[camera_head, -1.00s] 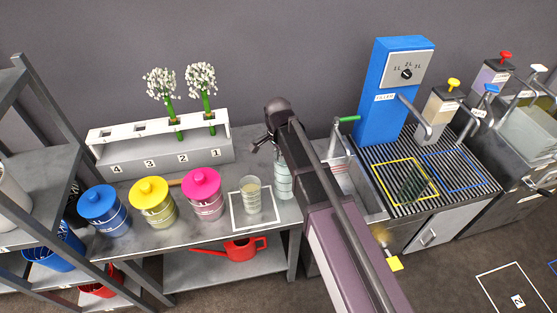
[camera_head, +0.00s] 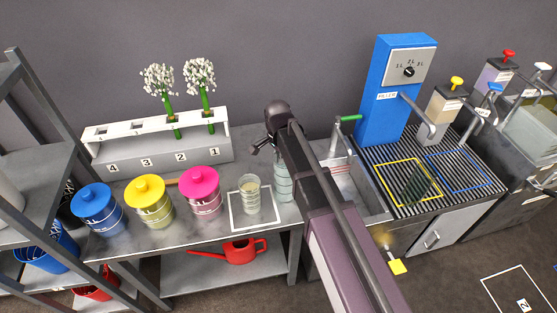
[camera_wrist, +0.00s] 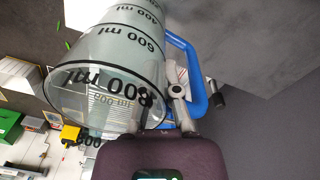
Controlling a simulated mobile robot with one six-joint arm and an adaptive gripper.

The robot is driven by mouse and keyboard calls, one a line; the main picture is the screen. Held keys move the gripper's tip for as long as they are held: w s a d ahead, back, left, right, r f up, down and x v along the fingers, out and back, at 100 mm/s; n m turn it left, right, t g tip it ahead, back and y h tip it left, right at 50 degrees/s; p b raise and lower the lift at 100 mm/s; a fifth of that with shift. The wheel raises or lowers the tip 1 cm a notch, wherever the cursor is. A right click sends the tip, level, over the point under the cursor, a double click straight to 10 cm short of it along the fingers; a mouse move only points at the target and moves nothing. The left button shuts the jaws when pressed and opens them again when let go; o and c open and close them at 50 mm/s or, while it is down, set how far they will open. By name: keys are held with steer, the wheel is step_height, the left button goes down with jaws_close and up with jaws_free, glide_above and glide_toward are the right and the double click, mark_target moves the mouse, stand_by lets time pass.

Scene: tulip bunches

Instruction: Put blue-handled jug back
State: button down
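The blue-handled jug is clear, with black ml marks. In the wrist view the jug (camera_wrist: 110,75) fills the upper left, its open rim toward the camera. Its blue handle (camera_wrist: 190,60) passes between the two fingers of my gripper (camera_wrist: 197,105), which looks shut on it. In the head view the pale body of the jug (camera_head: 283,183) shows beside my arm at the table's right end, mostly hidden by the arm. I cannot tell whether its base touches anything.
A clear measuring cup (camera_head: 250,195) stands in a white outlined square on the table. Blue (camera_head: 97,210), yellow (camera_head: 149,204) and pink (camera_head: 200,191) lidded pots stand left of it. Right are a sink (camera_head: 352,190), a blue filler (camera_head: 392,95) and a grate with yellow and blue outlines (camera_head: 407,207).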

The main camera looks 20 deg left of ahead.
steer(key=shift+f, duration=0.15)
steer(key=c, duration=0.8)
jaws_free()
step_height(320, 180, up, 12)
steer(key=p, duration=1.2)
steer(key=shift+a+r, duration=0.2)
stand_by(0.4)
steer(key=s+d+n, duration=0.2)
steer(key=d, duration=1.1)
steer(key=s+d+n, duration=0.2)
steer(key=s+d, duration=0.1)
steer(key=d, duration=1)
steer(key=s+d+n, duration=0.2)
steer(key=d, duration=1.1)
steer(key=shift+s+d+n, duration=0.3)
steer(key=shift+s+d, duration=0.05)
steer(key=shift+s, duration=0.05)
